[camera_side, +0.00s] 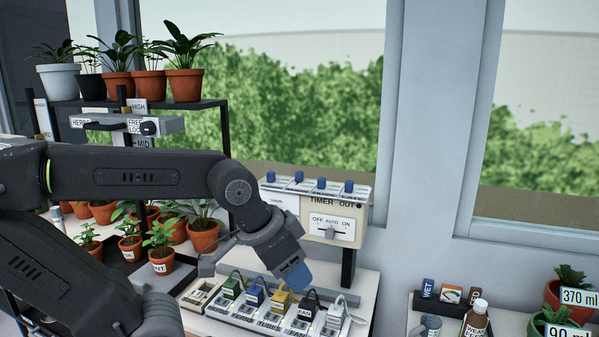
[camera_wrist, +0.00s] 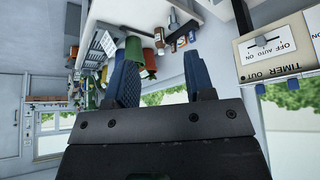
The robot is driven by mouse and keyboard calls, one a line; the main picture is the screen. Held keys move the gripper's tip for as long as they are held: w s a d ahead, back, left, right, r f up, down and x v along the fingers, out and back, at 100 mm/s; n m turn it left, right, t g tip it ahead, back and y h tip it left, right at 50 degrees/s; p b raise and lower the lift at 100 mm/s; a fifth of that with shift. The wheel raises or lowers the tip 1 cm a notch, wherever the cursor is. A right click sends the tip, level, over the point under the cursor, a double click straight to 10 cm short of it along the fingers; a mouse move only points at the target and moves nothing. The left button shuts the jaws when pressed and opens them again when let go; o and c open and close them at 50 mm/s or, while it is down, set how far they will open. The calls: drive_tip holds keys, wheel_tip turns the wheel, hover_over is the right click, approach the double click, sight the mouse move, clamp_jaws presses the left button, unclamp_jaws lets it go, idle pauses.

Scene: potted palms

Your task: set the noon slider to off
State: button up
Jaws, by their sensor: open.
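The timer box (camera_side: 315,222) is cream, on a dark post, with several blue slider knobs (camera_side: 321,183) in a row along its top. I cannot read which one is noon. Its front has an OFF AUTO ON switch (camera_side: 330,232) whose lever looks near the middle. The box shows at the right in the wrist view (camera_wrist: 283,60), with the same switch (camera_wrist: 264,42). My gripper (camera_side: 294,277) hangs below and left of the box, apart from it, over the plugs. In the wrist view its blue fingers (camera_wrist: 160,75) are apart with nothing held between them.
A power strip with several coloured plugs (camera_side: 283,301) lies just under my gripper. A shelf of potted plants (camera_side: 183,86) stands at the left. A brown bottle (camera_side: 475,322) and labelled pots (camera_side: 560,311) stand at the right. The space before the box's front looks clear.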

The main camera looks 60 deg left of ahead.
drive_tip(key=w+a+r+n+y, duration=0.1)
drive_tip(key=w+a+r+n, duration=0.2)
drive_tip(key=w+a+r, duration=0.55)
wheel_tip(320, 180, up, 5)
drive_tip(key=n+g+y, duration=0.2)
drive_tip(key=n, duration=0.4)
hover_over(299, 172)
drive_tip(key=s+d, duration=0.3)
drive_tip(key=s, duration=0.1)
drive_tip(key=x, duration=1.3)
drive_tip(key=shift+d, duration=0.15)
drive_tip(key=shift+c, duration=0.5)
clamp_jaws()
